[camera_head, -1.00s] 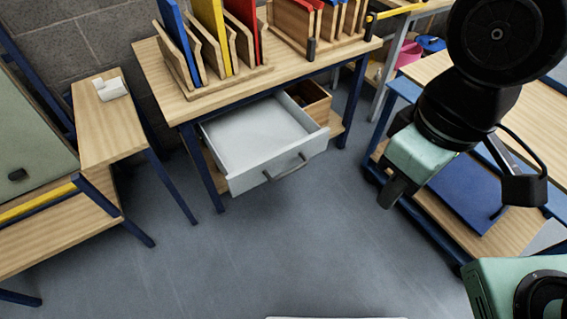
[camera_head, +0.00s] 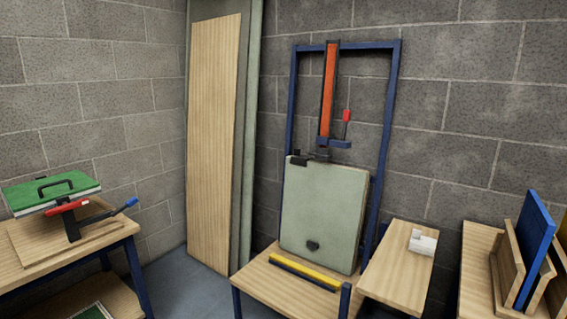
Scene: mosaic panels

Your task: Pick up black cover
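No separate black cover can be made out for certain. Another black part (camera_head: 297,160) is at that panel's top left corner. A black handle (camera_head: 56,187) is on a green panel (camera_head: 50,197) at the far left. My gripper is out of view.
A wooden table (camera_head: 132,225) stands at the left, with a red and blue-handled clamp (camera_head: 68,207) under the green panel. A narrow shelf (camera_head: 395,275) holds a white block (camera_head: 422,243). A rack with a blue panel (camera_head: 533,245) is at the right. Little floor shows.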

